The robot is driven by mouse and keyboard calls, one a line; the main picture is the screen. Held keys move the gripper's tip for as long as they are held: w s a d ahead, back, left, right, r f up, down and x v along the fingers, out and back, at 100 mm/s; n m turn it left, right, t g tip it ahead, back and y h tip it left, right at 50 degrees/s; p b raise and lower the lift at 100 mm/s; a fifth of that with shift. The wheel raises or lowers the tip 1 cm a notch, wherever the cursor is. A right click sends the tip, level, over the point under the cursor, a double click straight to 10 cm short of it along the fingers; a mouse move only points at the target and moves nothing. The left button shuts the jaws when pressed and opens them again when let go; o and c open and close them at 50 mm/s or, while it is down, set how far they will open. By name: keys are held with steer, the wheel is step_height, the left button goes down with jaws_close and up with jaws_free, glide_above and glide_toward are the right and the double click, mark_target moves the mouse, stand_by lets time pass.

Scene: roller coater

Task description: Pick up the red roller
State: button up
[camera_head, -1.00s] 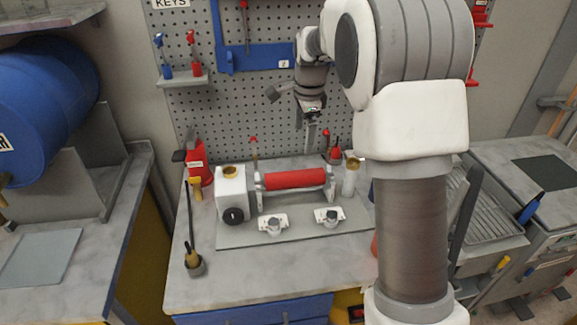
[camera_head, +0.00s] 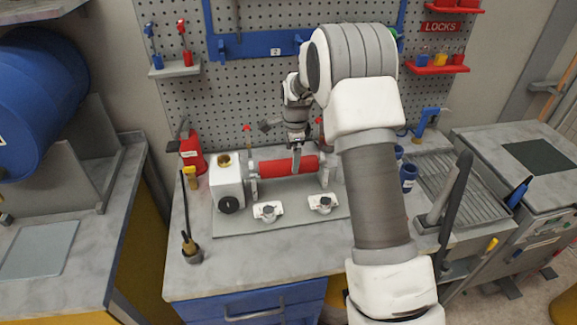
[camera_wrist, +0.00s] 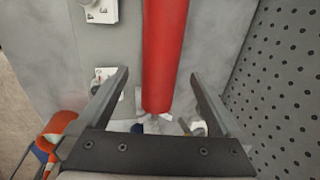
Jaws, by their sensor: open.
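The red roller (camera_head: 272,167) lies level across the roller coater, between the white block (camera_head: 228,186) with the black knob on its left and the end support on its right. My gripper (camera_head: 297,160) is over the roller's right half, pointing down, and partly hides it. In the wrist view the red roller (camera_wrist: 163,60) runs up the picture between my two dark fingers, and its near end shows. My gripper (camera_wrist: 160,82) is open, with a gap on both sides of the roller. Whether the fingertips reach down beside the roller I cannot tell.
Two white clamps with knobs (camera_head: 267,211) (camera_head: 322,203) sit on the grey base plate in front of the roller. A pegboard (camera_head: 270,105) stands close behind. Blue cups (camera_head: 408,177) and a wire rack (camera_head: 440,180) are to the right.

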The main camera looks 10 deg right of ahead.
mark_target(289, 160)
steer(key=shift+w+a+f+p, duration=0.15)
steer(key=shift+f+p, duration=0.1)
steer(key=shift+f, duration=0.6)
steer(key=shift+w+a+f+p, duration=0.15)
steer(key=shift+w+f+p, duration=0.05)
steer(key=shift+f, duration=0.6)
steer(key=shift+w+a+f+p, duration=0.15)
steer(key=shift+f+p, duration=0.1)
steer(key=shift+f, duration=0.6)
steer(key=shift+r, duration=0.1)
steer(key=c, duration=1.3)
steer(key=shift+o, duration=0.2)
steer(key=shift+w+r, duration=0.1)
steer(key=shift+r, duration=0.35)
steer(key=r, duration=0.1)
steer(key=d+r+b, duration=0.1)
steer(key=r, duration=0.1)
steer(key=shift+r+b, duration=0.3)
steer(key=s+d+r+p, duration=0.1)
steer(key=s+d+r, duration=0.1)
steer(key=d+r, duration=0.8)
steer(key=shift+s+d+r, duration=0.25)
steer(key=shift+s+r, duration=0.05)
steer(key=shift+r, duration=0.25)
